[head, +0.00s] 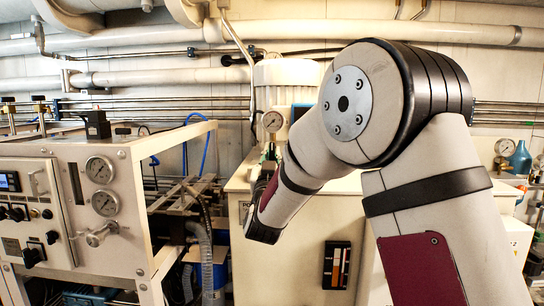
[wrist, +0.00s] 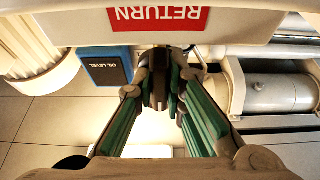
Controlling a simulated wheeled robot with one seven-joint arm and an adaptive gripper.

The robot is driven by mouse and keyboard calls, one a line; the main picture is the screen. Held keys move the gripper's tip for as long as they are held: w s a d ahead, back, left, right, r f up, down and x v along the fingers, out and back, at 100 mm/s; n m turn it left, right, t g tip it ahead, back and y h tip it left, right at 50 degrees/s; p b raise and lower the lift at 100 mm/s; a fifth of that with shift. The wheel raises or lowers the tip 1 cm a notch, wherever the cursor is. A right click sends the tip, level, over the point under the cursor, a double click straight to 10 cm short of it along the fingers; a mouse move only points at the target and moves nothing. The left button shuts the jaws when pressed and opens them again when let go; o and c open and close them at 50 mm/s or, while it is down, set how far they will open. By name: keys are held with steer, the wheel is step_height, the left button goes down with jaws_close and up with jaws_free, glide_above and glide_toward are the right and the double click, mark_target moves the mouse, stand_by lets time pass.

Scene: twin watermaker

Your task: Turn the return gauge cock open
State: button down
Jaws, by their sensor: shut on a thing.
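The return gauge (head: 272,121) is a round white dial above the cream cabinet in the head view. My gripper (head: 266,160) is just below it, partly hidden by my wrist. In the wrist view, a red RETURN sign (wrist: 158,17) appears upside down at the top. Below it, the green-padded fingers of my gripper (wrist: 163,92) converge on a small dark part, apparently the gauge cock's handle (wrist: 159,88). The fingers are shut on it and cover most of it. I cannot tell the handle's angle.
A blue OIL LEVEL label (wrist: 108,68) is beside the fingers in the wrist view. A white-framed control panel (head: 75,215) with two gauges stands at left. Pipes (head: 150,78) run along the back wall. My arm hides much of the right side.

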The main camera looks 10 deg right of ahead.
steer(key=c, duration=1.9)
jaws_free()
steer(key=shift+s, duration=0.1)
steer(key=v, duration=1.2)
